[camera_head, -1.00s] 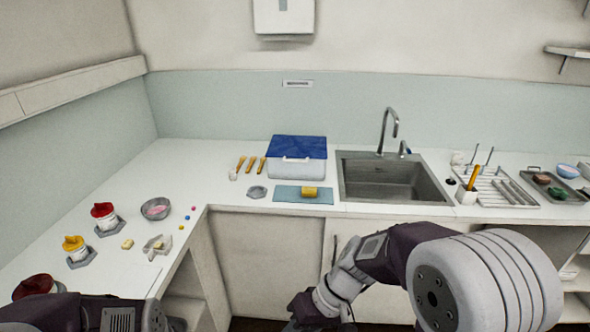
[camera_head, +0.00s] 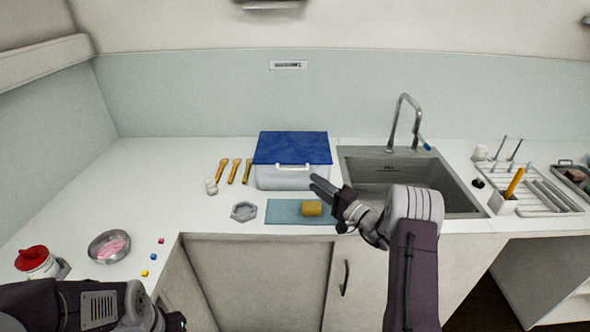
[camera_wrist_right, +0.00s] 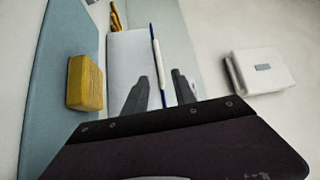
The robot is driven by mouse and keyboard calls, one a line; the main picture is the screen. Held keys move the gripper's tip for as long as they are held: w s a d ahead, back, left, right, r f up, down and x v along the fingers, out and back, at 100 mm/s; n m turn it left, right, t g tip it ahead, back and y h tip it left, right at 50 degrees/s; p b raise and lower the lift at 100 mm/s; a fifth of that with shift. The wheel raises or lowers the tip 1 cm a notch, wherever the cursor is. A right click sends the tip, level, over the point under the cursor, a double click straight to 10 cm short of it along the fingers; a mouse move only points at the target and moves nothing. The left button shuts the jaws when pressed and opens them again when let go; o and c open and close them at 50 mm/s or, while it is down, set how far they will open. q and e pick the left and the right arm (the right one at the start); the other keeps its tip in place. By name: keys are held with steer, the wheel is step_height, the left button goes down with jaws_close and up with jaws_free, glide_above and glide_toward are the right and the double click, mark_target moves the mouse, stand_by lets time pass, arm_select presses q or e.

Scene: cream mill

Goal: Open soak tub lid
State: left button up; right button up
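The soak tub (camera_head: 285,180) is a whitish box with a flat blue lid (camera_head: 292,146), closed, on the counter left of the sink. A white handle (camera_head: 293,167) sits at the lid's front edge. My right gripper (camera_head: 318,186) is just in front of the tub's right front corner, its fingers pointing at the tub. In the right wrist view its fingers (camera_wrist_right: 160,88) are apart with nothing between them, and the handle (camera_wrist_right: 160,65) and blue lid edge (camera_wrist_right: 154,34) show ahead, beyond the gap.
A yellow sponge (camera_head: 312,209) lies on a blue-grey mat (camera_head: 283,211) in front of the tub. Several wooden-coloured brushes (camera_head: 234,171) lie left of it. The sink (camera_head: 452,190) with its tap (camera_head: 399,118) is at right. The left counter has much free room.

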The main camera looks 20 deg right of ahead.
mark_target(296, 170)
steer(key=shift+a+r, duration=0.15)
steer(key=p+x, duration=0.2)
steer(key=x, duration=0.6)
steer(key=shift+w+a, duration=0.2)
steer(key=shift+w, duration=0.4)
steer(key=shift+a, duration=0.1)
jaws_close()
stand_by(0.5)
